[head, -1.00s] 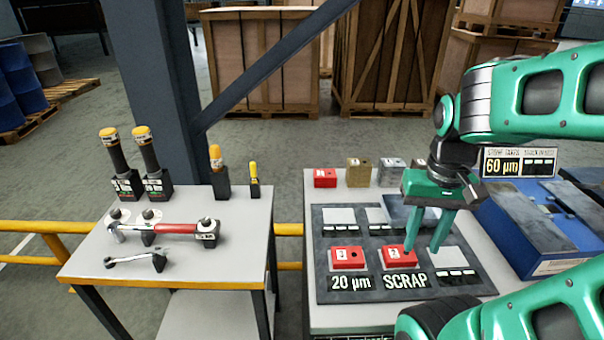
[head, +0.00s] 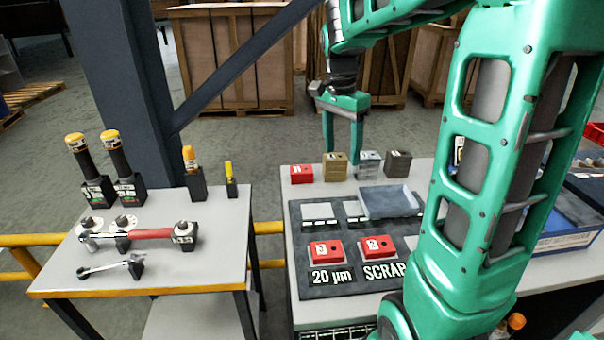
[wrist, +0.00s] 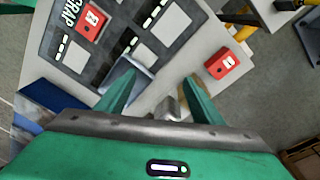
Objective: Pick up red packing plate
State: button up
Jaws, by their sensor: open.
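Three red blocks that could be the red packing plate show in the head view. One red block (head: 301,174) stands at the back left of the right-hand table. Another red block (head: 326,250) sits above the "20 µm" label, and a third (head: 378,247) above "SCRAP". My gripper (head: 343,150) is open and empty, raised over the table's back edge near the row of blocks. In the wrist view, the back red block (wrist: 221,66) lies right of my open gripper (wrist: 160,80), and the SCRAP red block (wrist: 92,20) is at the upper left.
In the back row are a tan block (head: 334,167), a light grey block (head: 368,165) and a dark block (head: 398,164). A shallow grey tray (head: 390,203) lies on the dark mat (head: 306,287). Tools stand on the left table (head: 90,280). My arm hides the mat's right side.

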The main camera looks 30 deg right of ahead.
jog(key=w+a+f+m+y, duration=0.1)
jog(key=w+a+m, duration=0.15)
jog(key=w, duration=0.55)
jog(key=w+a+f+m, duration=0.1)
jog(key=w+m, duration=0.3)
jog(key=w, duration=0.4)
send_over(302, 169)
jog(key=f, duration=0.3)
jog(key=w+f, duration=0.1)
jog(key=f, duration=0.1)
jog(key=shift+a+f, duration=0.1)
jog(key=shift+f, duration=0.1)
jog(key=shift+s+f, duration=0.15)
jog(key=shift+f, duration=0.8)
jog(key=shift+s+f, duration=0.2)
jog(key=shift+f, duration=0.75)
jog(key=shift+s+f, duration=0.15)
jog(key=shift+f, duration=0.8)
jog(key=c, duration=1.5)
